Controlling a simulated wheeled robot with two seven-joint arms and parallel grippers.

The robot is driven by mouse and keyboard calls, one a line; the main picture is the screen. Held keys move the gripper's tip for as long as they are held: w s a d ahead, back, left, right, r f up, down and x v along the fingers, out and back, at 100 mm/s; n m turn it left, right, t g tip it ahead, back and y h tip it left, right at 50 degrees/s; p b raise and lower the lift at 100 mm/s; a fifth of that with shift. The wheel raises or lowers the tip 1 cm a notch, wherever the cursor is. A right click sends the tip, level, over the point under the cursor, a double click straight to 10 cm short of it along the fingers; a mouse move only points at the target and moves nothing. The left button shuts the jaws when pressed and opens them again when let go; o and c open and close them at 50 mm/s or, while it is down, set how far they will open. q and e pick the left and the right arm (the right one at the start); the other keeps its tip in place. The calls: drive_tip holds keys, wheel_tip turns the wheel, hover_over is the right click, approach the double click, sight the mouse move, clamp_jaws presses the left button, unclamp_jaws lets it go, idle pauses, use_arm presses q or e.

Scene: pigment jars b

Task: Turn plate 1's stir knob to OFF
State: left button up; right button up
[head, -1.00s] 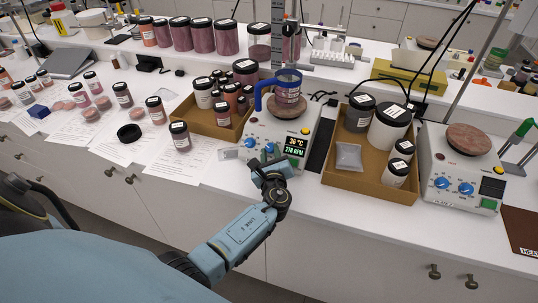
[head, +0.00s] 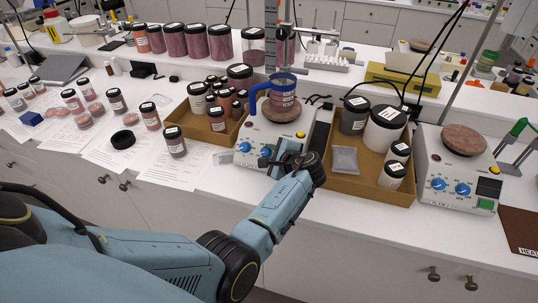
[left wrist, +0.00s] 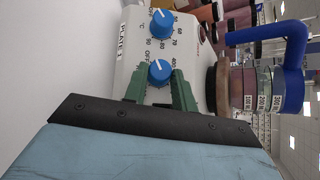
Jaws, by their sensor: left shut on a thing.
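Plate 1 (head: 258,130) is a white stirrer with two blue knobs and a round top bearing a blue-handled glass beaker (head: 283,95). In the left wrist view, plate 1 (left wrist: 190,50) shows its label and a farther blue knob (left wrist: 162,24). The nearer blue knob (left wrist: 160,70), beside an OFF mark, lies between the green fingers of my left gripper (left wrist: 158,84), which is shut on it. In the head view my left gripper (head: 268,160) covers the right part of the panel, including the display. My right gripper is not in view.
A cardboard tray of jars (head: 335,184) stands close to the right of plate 1, and another jar tray (head: 196,128) is behind its left. A second stirrer (head: 440,170) is at the right. Papers and jars cover the left counter.

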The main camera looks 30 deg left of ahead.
use_arm(q)
drive_tip(key=shift+n+g, duration=0.5)
drive_tip(key=shift+n, duration=0.1)
drive_tip(key=shift+h, duration=0.3)
drive_tip(key=o, duration=1)
drive_tip(key=shift+r, duration=0.1)
drive_tip(key=v, duration=1.3)
drive_tip(key=shift+d, duration=0.15)
drive_tip(key=shift+r, duration=0.1)
